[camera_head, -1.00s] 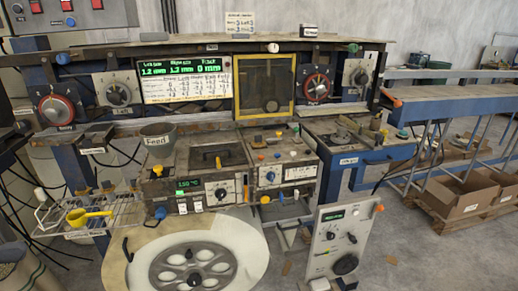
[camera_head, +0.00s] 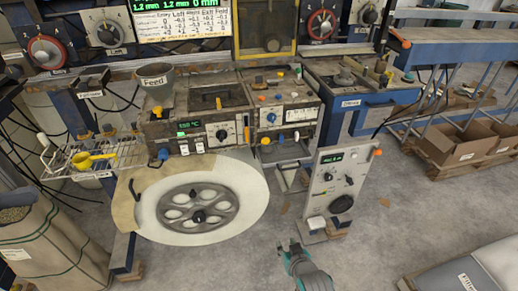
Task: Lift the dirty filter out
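My gripper (camera_head: 289,244) is at the bottom centre of the head view, over the bare floor. Its two fingertips look apart, with nothing seen between them. The machine with the dark recessed top (camera_head: 205,97) stands up and to the left, well away from my gripper. A unit with coloured knobs (camera_head: 280,101) adjoins it on the right. I cannot pick out a dirty filter for certain; it may be hidden inside the machine or too small to tell.
A large pale reel (camera_head: 237,215) lies left of my gripper. An upright control panel (camera_head: 327,192) stands close on the right. A wire rack (camera_head: 115,154) holds a yellow scoop (camera_head: 88,160). A sack (camera_head: 45,235) stands at left. Floor around my gripper is clear.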

